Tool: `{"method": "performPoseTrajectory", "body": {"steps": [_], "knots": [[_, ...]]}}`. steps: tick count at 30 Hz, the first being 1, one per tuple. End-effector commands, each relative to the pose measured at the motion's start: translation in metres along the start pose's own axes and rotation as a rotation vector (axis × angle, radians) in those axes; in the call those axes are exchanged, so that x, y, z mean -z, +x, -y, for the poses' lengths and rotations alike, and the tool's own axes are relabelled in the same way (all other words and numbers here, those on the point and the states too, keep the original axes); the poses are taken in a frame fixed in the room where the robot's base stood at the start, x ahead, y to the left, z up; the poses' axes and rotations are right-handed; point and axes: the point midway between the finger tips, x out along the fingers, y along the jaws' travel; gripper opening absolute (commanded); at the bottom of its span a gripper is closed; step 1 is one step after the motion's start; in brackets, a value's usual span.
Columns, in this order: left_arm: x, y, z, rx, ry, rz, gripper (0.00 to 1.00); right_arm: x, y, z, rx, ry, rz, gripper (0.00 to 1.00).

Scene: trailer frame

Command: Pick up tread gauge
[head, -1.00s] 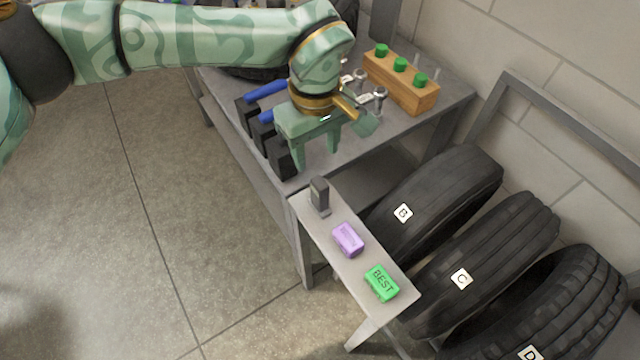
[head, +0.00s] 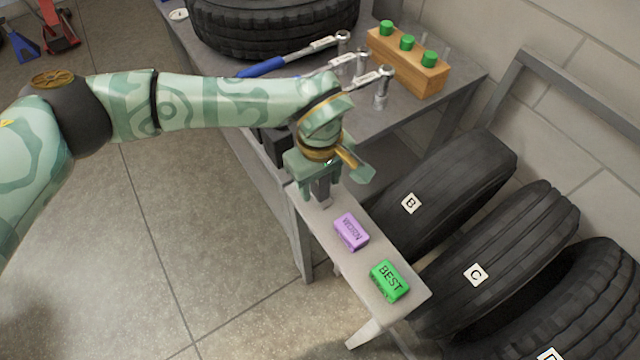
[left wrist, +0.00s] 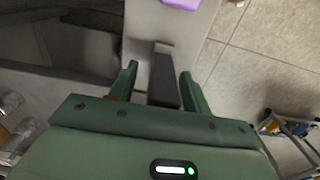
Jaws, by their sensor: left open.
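The tread gauge (head: 324,198) is a small dark grey upright piece at the far end of the narrow grey shelf (head: 373,317). My left gripper (head: 318,186) is directly above and around it in the head view, hiding much of it. In the left wrist view the gauge (left wrist: 165,82) stands between the two open green fingers (left wrist: 158,74), with visible gaps to each side. The fingers are not closed on it. My right gripper is in neither view.
A purple lettered block (head: 351,231) and a green BEST block (head: 389,281) lie on the same shelf. Tires marked B (head: 450,185) and C (head: 500,260) stand close to its right. Torque wrenches (head: 290,58) and a wooden rack (head: 405,65) are on the bench behind.

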Motion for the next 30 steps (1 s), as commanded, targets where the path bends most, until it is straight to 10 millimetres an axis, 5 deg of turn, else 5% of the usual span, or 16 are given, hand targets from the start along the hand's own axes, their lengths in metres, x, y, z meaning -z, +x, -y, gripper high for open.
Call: {"method": "performPoseTrajectory", "body": {"steps": [3,9,20,27,30], "knots": [[0.000,-0.003,0.000,-0.002,0.000,-0.002,0.48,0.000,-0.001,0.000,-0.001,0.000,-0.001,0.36],[0.000,-0.003,0.000,-0.002,0.000,-0.002,0.00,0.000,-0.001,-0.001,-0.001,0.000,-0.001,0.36],[0.001,-0.007,0.000,-0.003,0.000,-0.004,0.00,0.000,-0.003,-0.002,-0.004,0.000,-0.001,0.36],[0.001,-0.042,0.000,-0.006,0.001,-0.009,0.00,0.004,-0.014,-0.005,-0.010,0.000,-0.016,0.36],[-0.002,-0.064,0.019,-0.006,0.002,-0.009,0.00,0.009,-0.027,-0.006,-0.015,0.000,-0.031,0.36]]}}
